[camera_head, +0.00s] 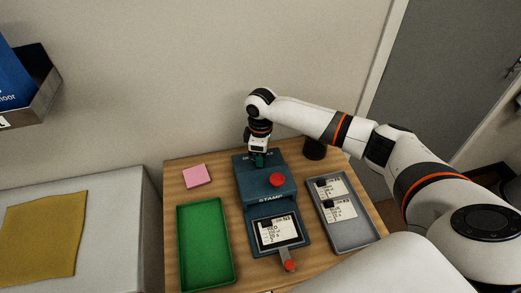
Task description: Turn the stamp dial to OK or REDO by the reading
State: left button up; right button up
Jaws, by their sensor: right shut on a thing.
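The teal stamp machine (246,184) stands in the middle of the wooden table. A red round button (277,180) sits on its top, with the word STAMP below. A white card (278,231) marked N3 lies on its front plate; its small print is too fine to read surely. My right gripper (258,153) points down at the back of the machine. It is shut on the dial, which is mostly hidden by the gripper, so I cannot tell which mark it points to. My left gripper is not in view.
A green tray (205,240) lies left of the machine, empty. A grey tray (352,236) on the right holds cards. A pink note pad (196,175) and a dark cup (315,149) stand at the back. A red-tipped lever (289,265) sticks out in front.

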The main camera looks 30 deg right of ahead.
jog(key=shift+n+p, duration=0.8)
jog(key=shift+n, duration=0.8)
jog(key=o, duration=1)
jog(key=r, duration=0.4)
jog(key=r+b, duration=0.1)
jog(key=r, duration=0.3)
jog(key=r+b, duration=0.1)
jog(key=r, duration=0.3)
jog(key=shift+w, duration=0.3)
jog(key=shift+f, duration=0.1)
